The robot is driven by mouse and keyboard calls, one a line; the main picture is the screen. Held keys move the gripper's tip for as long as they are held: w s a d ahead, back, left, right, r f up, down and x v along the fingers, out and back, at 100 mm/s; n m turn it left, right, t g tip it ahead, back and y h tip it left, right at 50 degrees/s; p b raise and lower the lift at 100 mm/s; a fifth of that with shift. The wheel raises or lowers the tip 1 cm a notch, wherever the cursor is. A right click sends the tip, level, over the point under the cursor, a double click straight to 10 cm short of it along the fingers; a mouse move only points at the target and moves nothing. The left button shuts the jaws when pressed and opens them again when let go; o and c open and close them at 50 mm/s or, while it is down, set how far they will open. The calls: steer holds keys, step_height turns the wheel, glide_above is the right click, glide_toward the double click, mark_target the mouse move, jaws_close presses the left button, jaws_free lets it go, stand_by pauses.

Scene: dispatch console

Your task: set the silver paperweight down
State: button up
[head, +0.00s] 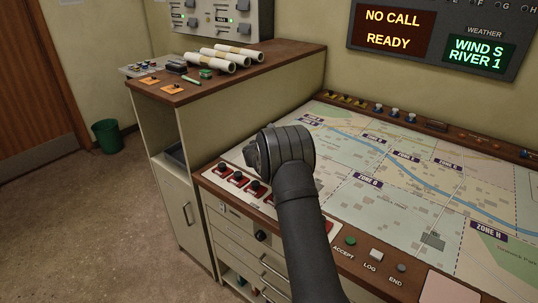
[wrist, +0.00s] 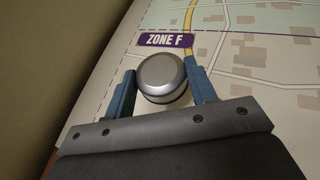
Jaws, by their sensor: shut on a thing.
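The silver paperweight (wrist: 161,78) is a round, domed disc with a darker lower rim. In the wrist view it sits between the two blue fingers of my gripper (wrist: 159,70), which is shut on it. It is over the map (wrist: 245,75), just below the purple ZONE F label (wrist: 165,40), close to the map's left edge. I cannot tell whether its underside touches the map. In the head view my own arm hides the gripper and the paperweight.
The console's map (head: 385,150) spreads to the right, mostly clear. Red switches (head: 238,179) line its front left edge, with ACCEPT, LOG and END buttons (head: 376,254) further right. A wooden-topped cabinet (head: 265,66) with white rolls (head: 240,53) rises behind on the left.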

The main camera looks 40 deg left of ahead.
steer(key=shift+a+f, duration=0.15)
steer(key=shift+f, duration=1.9)
steer(key=shift+f, duration=0.15)
steer(key=o, duration=1.4)
steer(key=v, duration=1.2)
steer(key=shift+s, duration=0.1)
